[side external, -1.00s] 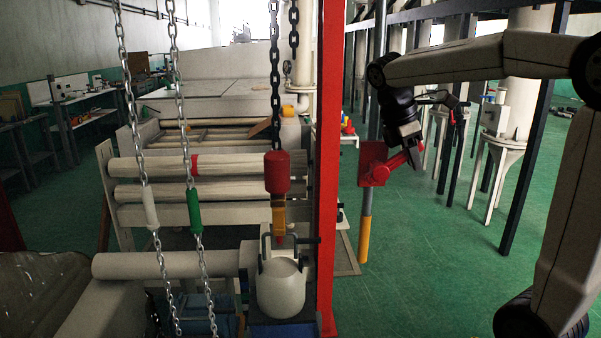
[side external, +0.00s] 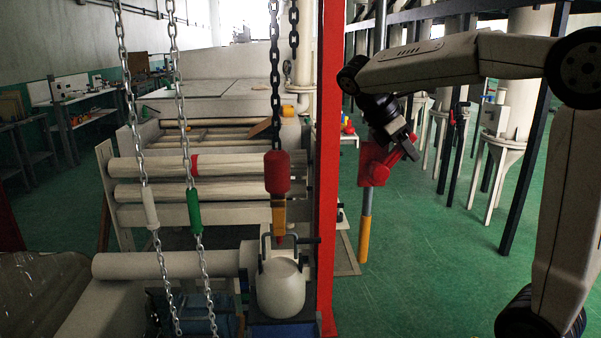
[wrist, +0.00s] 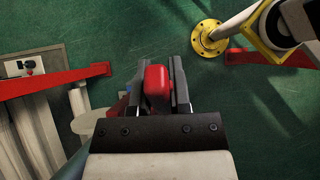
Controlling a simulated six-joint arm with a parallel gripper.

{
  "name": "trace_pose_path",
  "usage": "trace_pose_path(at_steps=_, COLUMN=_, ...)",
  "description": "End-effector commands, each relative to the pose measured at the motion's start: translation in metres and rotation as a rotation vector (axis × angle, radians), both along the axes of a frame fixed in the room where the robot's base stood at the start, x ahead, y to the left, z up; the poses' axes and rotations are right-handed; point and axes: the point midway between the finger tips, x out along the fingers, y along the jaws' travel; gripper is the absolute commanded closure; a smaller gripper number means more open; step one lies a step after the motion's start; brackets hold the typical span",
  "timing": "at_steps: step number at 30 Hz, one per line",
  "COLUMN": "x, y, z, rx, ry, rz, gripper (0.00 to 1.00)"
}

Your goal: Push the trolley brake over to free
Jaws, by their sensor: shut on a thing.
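The red brake (side external: 372,165) is a box with a short red lever (side external: 399,157) angled up to the right, mounted on an upright pole. My gripper (side external: 411,148) is at the lever's upper end in the side view, to the right of the box. In the wrist view my gripper (wrist: 158,92) has one dark finger on each side of the red lever end (wrist: 157,86), closed on it. The fingers hide part of the lever, and the brake box is not clear in the wrist view.
The brake pole has a yellow lower part (side external: 364,239). A tall red post (side external: 328,170) stands just left of it. Hanging chains (side external: 275,70) and rollers (side external: 150,192) are further left. White hopper stands (side external: 497,135) are at right. Green floor (side external: 430,260) lies open below.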

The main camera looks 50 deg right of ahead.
Motion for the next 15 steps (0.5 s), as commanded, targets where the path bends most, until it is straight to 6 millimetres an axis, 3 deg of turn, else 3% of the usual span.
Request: trace_pose_path(at_steps=15, x=0.015, y=0.014, z=0.016, rx=-0.251, ry=0.252, rz=0.002, gripper=1.0)
